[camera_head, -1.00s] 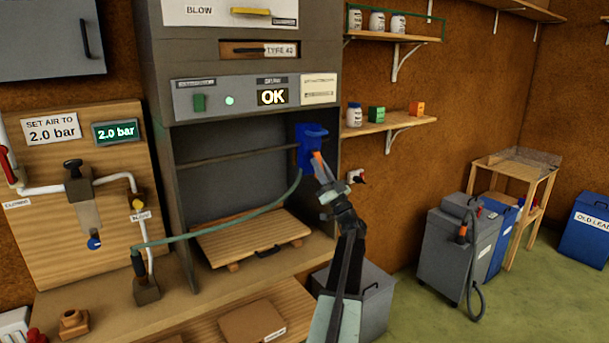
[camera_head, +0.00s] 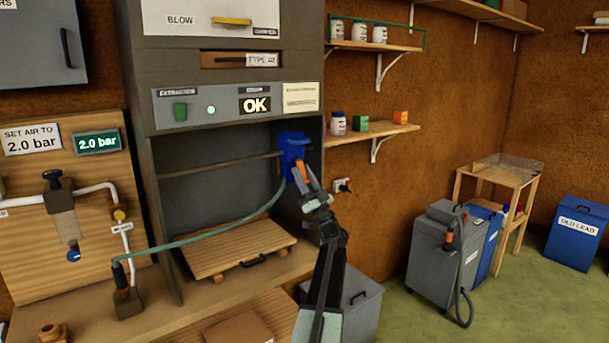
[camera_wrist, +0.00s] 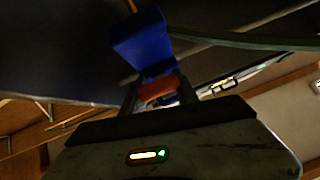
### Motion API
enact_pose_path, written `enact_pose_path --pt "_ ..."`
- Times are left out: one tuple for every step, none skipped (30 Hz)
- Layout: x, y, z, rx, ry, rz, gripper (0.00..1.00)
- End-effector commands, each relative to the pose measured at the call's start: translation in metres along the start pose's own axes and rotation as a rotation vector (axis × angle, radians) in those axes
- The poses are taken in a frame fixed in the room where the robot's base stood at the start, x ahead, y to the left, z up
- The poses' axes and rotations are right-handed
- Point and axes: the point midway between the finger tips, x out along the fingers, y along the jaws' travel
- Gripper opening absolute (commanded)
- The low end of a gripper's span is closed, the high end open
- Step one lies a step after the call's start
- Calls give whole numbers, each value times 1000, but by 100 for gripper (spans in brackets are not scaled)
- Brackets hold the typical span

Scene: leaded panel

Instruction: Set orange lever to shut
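The orange lever (camera_head: 303,172) sticks out from a blue fitting (camera_head: 293,146) at the right side of the cabinet's open bay. In the wrist view the lever (camera_wrist: 157,89) lies between my fingers, just below the blue body (camera_wrist: 142,42). My gripper (camera_head: 304,179) reaches up from below and its fingers appear closed on the lever's sides. The fingers hide part of the lever. No marking for its positions is readable.
A green hose (camera_head: 215,232) runs from the blue fitting to the bench at left. A wooden board (camera_head: 235,250) lies in the bay. A shelf (camera_head: 375,134) and wall socket (camera_head: 341,186) are to the right. A grey bin (camera_head: 365,300) stands below my arm.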

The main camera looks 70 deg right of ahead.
Motion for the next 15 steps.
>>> enact_pose_path --pt "-1 0 0 0 0 0 36" --pt "-2 0 0 0 0 0 36" --pt "-4 0 1 0 0 0 36" --pt "-6 0 1 0 0 0 36" --pt "-10 0 2 0 0 0 36" --pt "-15 0 2 0 0 0 36" --pt "-20 0 3 0 0 0 36" --pt "-26 -1 3 0 0 0 36" --pt "-34 -1 4 -1 0 0 36" --pt "-40 -1 4 -1 0 0 36" --pt "-47 -1 5 -1 0 0 36" --pt "-56 0 4 -2 0 1 36" --pt "-63 0 4 -2 0 2 36" --pt "-68 1 4 -2 0 2 36" --pt "-74 0 3 -1 0 1 36"
